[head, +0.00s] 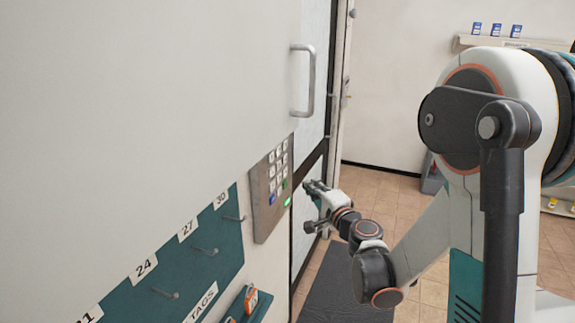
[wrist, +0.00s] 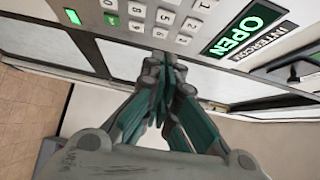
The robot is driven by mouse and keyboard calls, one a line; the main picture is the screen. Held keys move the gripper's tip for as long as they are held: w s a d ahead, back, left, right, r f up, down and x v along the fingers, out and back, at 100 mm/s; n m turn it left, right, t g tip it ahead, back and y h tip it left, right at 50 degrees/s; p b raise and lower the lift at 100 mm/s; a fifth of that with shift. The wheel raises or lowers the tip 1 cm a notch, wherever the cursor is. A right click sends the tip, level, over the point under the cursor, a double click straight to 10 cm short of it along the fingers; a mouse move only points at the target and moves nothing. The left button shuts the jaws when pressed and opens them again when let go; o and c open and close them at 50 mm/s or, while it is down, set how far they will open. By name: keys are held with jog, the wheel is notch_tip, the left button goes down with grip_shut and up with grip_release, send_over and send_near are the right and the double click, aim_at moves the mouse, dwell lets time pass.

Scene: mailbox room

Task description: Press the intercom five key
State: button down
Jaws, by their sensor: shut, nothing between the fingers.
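The intercom (head: 266,212) is a grey metal panel on the wall, with a grid of pale keys, one blue key and one green key. Its keypad side also shows in the wrist view (wrist: 122,15), turned and cut off by the top edge. The five key (wrist: 165,16) appears to be the middle one of the grid; its digit is small. My gripper (head: 308,186) is right of the panel in the head view. In the wrist view its fingertips (wrist: 163,58) are together and empty, just below the keys in the picture. I cannot tell their exact gap to the panel.
A green OPEN sign (wrist: 237,32) is beside the keys. A teal board (head: 190,255) with numbered hooks is left of the intercom. A door handle (head: 303,80) juts out above it. A dark mat (head: 345,285) lies on the tiled floor.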

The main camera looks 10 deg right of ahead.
jog(key=shift+w+d+f+m, duration=0.15)
jog(key=shift+w+d+m, duration=0.05)
jog(key=shift+d+m, duration=0.15)
send_near(281, 163)
jog(key=w+d, duration=0.3)
jog(key=w, duration=0.1)
jog(key=shift+w+a+f+b, duration=0.1)
jog(key=shift+w+a+b, duration=0.1)
jog(key=shift+w+a, duration=0.35)
jog(key=shift+w+a+f+b, duration=0.15)
jog(key=shift+w+a, duration=0.15)
jog(key=shift+a, duration=0.55)
jog(key=shift+r, duration=0.1)
jog(key=shift+w+a+b, duration=0.4)
jog(key=shift+a, duration=0.3)
jog(key=shift+r, duration=0.15)
